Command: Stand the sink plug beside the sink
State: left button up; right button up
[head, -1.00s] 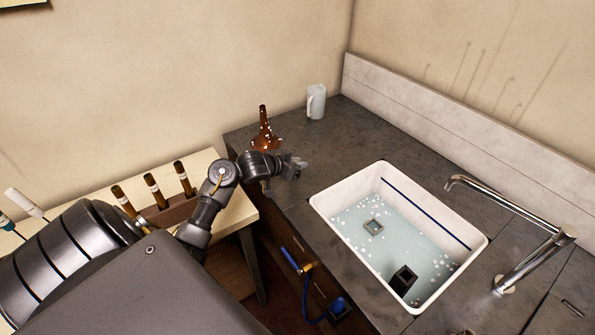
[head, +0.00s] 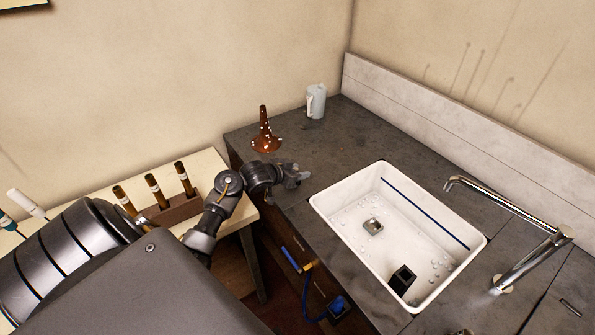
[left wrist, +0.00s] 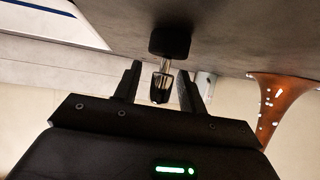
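The sink plug (left wrist: 171,43) shows in the left wrist view, which sees the counter upside down. It has a black base, a metal stem and a dark grip end (left wrist: 160,88). Its base appears to rest on the dark counter (head: 345,135), with the stem upright. My left gripper (head: 303,178) is at the counter beside the sink's left corner. In the left wrist view its fingers (left wrist: 158,88) stand either side of the grip end, with gaps showing. In the head view I cannot make out the plug at the gripper. The white sink (head: 345,238) looks drained, with a few bubbles around its drain (head: 373,226).
A brown horn bell (head: 265,140) and a pale mug (head: 317,102) stand at the back of the counter. A dark block (head: 403,279) is in the sink. The chrome tap (head: 520,215) reaches over the right side. Counter between mug and sink is clear.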

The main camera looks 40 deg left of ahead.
pick_arm(q)
jog(key=shift+r, duration=0.2)
jog(key=shift+s+a+r, duration=0.1)
jog(key=shift+s+r, duration=0.05)
jog(key=shift+s, duration=0.2)
jog(key=d+v, duration=0.1)
jog(key=v, duration=1)
jog(key=shift+a, duration=0.45)
